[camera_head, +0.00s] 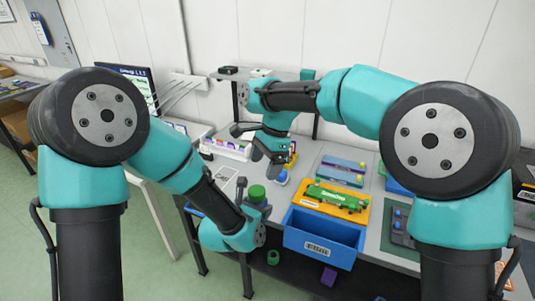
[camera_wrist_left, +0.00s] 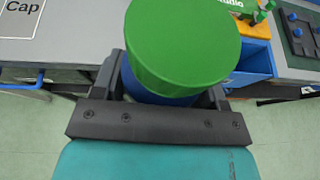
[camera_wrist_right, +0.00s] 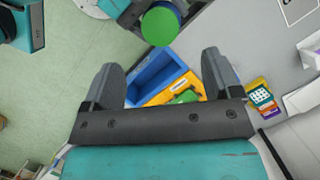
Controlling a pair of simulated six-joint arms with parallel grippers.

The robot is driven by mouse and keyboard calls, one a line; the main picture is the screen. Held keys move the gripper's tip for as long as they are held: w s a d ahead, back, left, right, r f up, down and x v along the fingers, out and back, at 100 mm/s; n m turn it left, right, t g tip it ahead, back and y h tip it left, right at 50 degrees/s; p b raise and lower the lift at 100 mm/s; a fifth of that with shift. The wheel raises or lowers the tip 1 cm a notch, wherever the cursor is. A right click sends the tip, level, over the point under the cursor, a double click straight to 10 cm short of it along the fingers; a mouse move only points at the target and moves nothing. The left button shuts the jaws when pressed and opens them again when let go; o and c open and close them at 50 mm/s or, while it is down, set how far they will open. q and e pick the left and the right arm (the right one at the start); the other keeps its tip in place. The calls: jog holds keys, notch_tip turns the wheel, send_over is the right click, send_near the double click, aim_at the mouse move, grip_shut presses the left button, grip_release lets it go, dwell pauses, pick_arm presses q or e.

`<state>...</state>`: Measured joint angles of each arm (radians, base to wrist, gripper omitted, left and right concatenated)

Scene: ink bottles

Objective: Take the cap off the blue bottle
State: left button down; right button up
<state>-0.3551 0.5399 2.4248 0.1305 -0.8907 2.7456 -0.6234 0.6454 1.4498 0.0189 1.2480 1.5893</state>
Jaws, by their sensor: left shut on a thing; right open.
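The blue bottle (camera_wrist_left: 160,97) has a wide green cap (camera_wrist_left: 183,45) on top. My left gripper (camera_wrist_left: 165,85) is shut around the blue body below the cap. In the head view the green cap (camera_head: 257,193) is held up near the table's front left edge, and the bottle's body is mostly hidden by the gripper. My right gripper (camera_head: 270,160) is open and empty, above and behind the cap. In the right wrist view the green cap (camera_wrist_right: 160,25) lies beyond the open fingers, not between them. A white square marked "Cap" (camera_wrist_left: 22,18) is on the table.
A blue bin (camera_head: 322,240) is at the table's front, right of the bottle. Behind it is an orange tray (camera_head: 335,200) with a green item. A dark panel with blue knobs (camera_head: 398,228) is further right. A white rack (camera_head: 225,148) stands at the back left.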

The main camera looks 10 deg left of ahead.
aim_at(257, 190)
jog(key=x, duration=0.8)
jog(key=shift+f, duration=0.2)
jog(key=c, duration=1.1)
jog(key=n+g+h, duration=0.1)
jog(key=n, duration=0.4)
jog(key=shift+a, duration=0.15)
jog(key=n, duration=0.2)
jog(key=n+h, duration=0.1)
jog(key=n, duration=0.2)
jog(key=shift+h, duration=0.3)
jog(key=o, duration=1)
